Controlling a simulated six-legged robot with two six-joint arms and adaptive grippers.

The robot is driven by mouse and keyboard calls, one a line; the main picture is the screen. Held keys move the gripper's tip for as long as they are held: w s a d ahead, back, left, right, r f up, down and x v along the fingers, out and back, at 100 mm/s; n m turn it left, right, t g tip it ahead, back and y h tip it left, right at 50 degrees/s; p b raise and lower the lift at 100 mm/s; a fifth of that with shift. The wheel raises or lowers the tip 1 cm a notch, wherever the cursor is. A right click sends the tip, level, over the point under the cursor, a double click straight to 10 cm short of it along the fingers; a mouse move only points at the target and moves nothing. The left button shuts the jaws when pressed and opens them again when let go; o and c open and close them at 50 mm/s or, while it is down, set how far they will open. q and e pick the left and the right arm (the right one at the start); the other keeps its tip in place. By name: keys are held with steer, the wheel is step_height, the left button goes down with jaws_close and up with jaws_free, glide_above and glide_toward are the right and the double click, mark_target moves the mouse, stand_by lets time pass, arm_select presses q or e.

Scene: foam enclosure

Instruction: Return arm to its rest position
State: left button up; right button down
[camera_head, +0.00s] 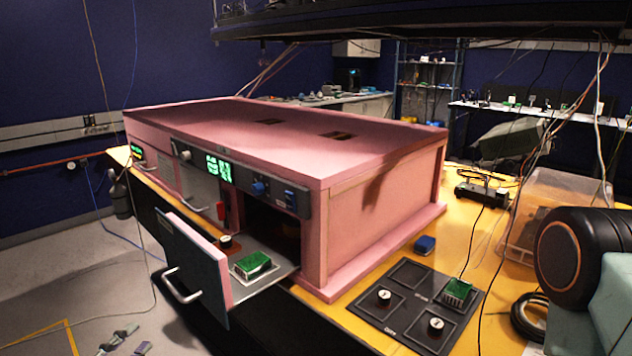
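The two grey fingertips of my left gripper (136,340) show small at the bottom left edge, low over the grey floor. They are apart with nothing seen between them; the rest of that gripper is cut off by the frame. It is clear of the pink enclosure (385,205) and of its pulled-out drawer (195,262). A dark round joint and a pale teal link of my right arm fill the lower right edge. My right gripper is out of view.
A green board (253,265) sits on the open drawer's tray. A black panel (408,335) with round knobs and another green board (458,291) lies on the yellow table (455,240). A clear bin (560,205) stands at right. Cables hang there. Floor at left is mostly free.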

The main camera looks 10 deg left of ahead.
arm_select(q)
steer(key=s+d+f+n+g+y+b, duration=0.1)
steer(key=s+d+f+n+g, duration=0.25)
steer(key=f+n, duration=0.4)
steer(key=s+d+f+n+g+y+b, duration=0.1)
steer(key=s+d+f+n+g, duration=0.25)
steer(key=f+n+g, duration=0.35)
steer(key=s+d+f+n+g+y+b, duration=0.1)
steer(key=s+d+f+g+b, duration=0.2)
steer(key=s, duration=0.7)
steer(key=s+d+f+n+g+b, duration=0.1)
steer(key=s+d+f+g+b, duration=0.2)
steer(key=s+d+f, duration=0.3)
steer(key=s+f+g, duration=0.1)
steer(key=s, duration=0.4)
steer(key=shift+s+g+y+b, duration=0.3)
steer(key=shift+g+y, duration=0.05)
steer(key=shift+y, duration=0.05)
steer(key=shift+d, duration=0.1)
